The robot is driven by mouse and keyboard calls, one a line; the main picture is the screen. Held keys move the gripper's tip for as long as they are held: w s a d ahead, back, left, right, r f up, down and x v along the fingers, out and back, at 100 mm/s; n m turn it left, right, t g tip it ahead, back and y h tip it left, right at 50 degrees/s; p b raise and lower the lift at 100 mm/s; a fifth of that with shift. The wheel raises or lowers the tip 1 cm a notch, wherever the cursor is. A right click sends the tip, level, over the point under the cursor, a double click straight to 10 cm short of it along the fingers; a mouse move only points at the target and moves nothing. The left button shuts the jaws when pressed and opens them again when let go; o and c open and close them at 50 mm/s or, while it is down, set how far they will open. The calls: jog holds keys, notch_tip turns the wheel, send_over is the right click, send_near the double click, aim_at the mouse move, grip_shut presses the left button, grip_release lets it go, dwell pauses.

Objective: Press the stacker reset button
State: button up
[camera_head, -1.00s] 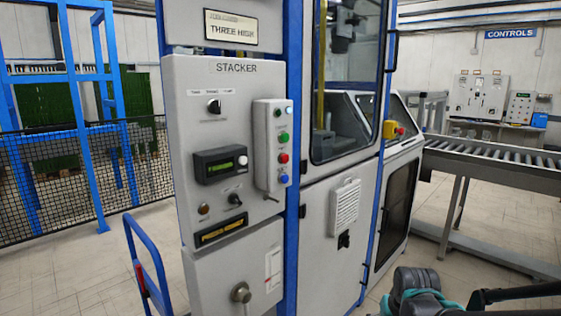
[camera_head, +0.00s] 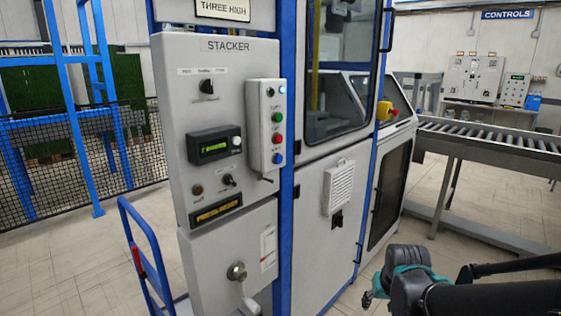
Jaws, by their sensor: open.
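The stacker panel (camera_head: 215,75) is a grey upright cabinet face marked STACKER, left of centre. A narrow push-button box (camera_head: 265,150) is fixed on its right side. It carries a green button (camera_head: 277,118), a red button (camera_head: 277,138) and a blue button (camera_head: 277,159), with a small lit white lamp (camera_head: 283,90) at the top. The labels beside the buttons are too small to read, so I cannot tell which is marked reset. My arm shows at the lower right, well apart from the buttons.
The panel also holds rotary switches, a green-lit display (camera_head: 215,147) and a lower handle (camera_head: 237,272). A blue hand truck (camera_head: 148,240) stands at its left foot. A yellow-and-red emergency stop (camera_head: 386,111) and a roller conveyor (camera_head: 490,140) lie to the right. Floor shows between cabinet and conveyor.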

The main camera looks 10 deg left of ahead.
grip_shut()
dwell(1.3)
